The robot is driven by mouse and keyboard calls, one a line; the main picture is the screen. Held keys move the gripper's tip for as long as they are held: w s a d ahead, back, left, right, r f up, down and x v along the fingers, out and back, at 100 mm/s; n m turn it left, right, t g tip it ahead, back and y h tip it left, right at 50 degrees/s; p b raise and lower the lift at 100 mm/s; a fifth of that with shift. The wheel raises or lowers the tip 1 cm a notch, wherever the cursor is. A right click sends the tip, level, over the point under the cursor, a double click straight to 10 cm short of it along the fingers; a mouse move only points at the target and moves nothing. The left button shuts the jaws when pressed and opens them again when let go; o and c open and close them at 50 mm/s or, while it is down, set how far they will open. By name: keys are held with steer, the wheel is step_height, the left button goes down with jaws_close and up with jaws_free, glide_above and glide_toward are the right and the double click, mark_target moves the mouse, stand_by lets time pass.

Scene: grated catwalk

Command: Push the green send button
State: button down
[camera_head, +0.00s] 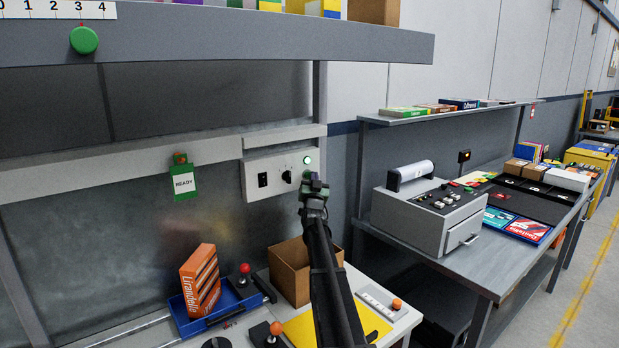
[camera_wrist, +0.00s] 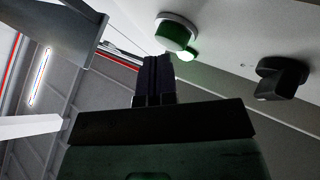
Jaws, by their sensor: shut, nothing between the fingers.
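The green send button (camera_wrist: 174,34), a green cap in a pale collar, is on the control panel in the wrist view. A lit green lamp (camera_wrist: 188,53) glows beside it, and a black knob (camera_wrist: 282,77) sits to the right. My gripper (camera_wrist: 157,58) is shut and empty, its tips just below and left of the button in that view. I cannot tell whether they touch it. In the head view my gripper (camera_head: 313,180) is at the right end of the pale control panel (camera_head: 273,185), below the lit lamp (camera_head: 307,160). The button is not clearly visible there, probably hidden behind the gripper.
A shelf (camera_head: 250,40) with a green round knob (camera_head: 84,40) overhangs the upper left. A READY tag (camera_head: 183,183) hangs left of the panel. A grey machine (camera_head: 430,215) stands on the right bench.

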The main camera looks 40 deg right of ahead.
steer(key=s, duration=0.5)
steer(key=shift+s, duration=0.25)
steer(key=s+a+f+n+g+y, duration=0.2)
steer(key=a+f+g+y, duration=0.3)
steer(key=a, duration=0.6)
steer(key=s+a+f+n+y+p, duration=0.1)
steer(key=s+a+f+n+y, duration=0.15)
steer(key=a+f, duration=0.6)
steer(key=s+a+f+n+g+y, duration=0.25)
steer(key=a+f+y, duration=0.2)
steer(key=a, duration=0.85)
steer(key=s+a+f+n+g+y, duration=0.1)
steer(key=s+a+f+g, duration=0.1)
steer(key=s+a+g, duration=0.3)
steer(key=s+a+f+n+g+y+p, duration=0.1)
steer(key=s+a+f+n+g, duration=0.1)
steer(key=s+a+g, duration=0.4)
steer(key=s+a, duration=0.2)
steer(key=s, duration=0.5)
steer(key=s+a+f, duration=0.1)
steer(key=s+a, duration=0.2)
steer(key=s, duration=0.4)
steer(key=shift+s+a+f, duration=0.15)
steer(key=shift+a+f, duration=0.05)
steer(key=shift+a, duration=0.1)
